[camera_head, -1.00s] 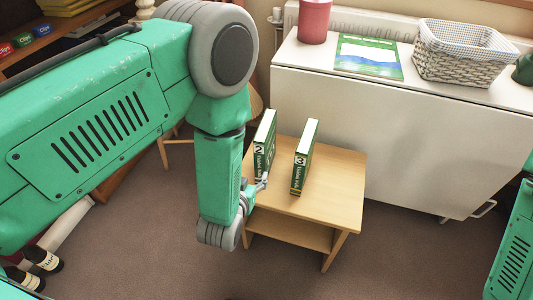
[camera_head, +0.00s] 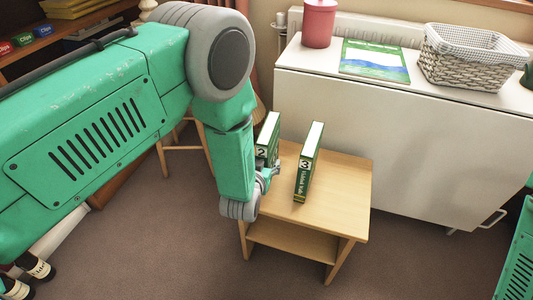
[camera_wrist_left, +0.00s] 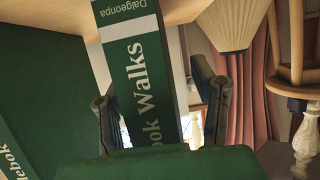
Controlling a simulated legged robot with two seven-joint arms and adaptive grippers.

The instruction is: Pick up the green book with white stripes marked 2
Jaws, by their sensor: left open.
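The green book marked 2 (camera_head: 267,139) stands upright at the left side of the small wooden table, its white number on the spine. My left gripper (camera_head: 268,173) is at the lower front of this book and partly hides it in the head view. In the left wrist view the green and white spine reading "Walks" (camera_wrist_left: 146,75) runs between the fingers of my left gripper (camera_wrist_left: 162,100). The fingers are open, one on each side; contact is unclear. My right gripper is out of view.
A second green book marked 3 (camera_head: 308,163) stands close on the right. The small table (camera_head: 345,185) has bare top to its right. Behind it is a white cabinet (camera_head: 400,130) carrying a red canister (camera_head: 319,24), a flat green-blue book (camera_head: 375,60) and a basket (camera_head: 462,60).

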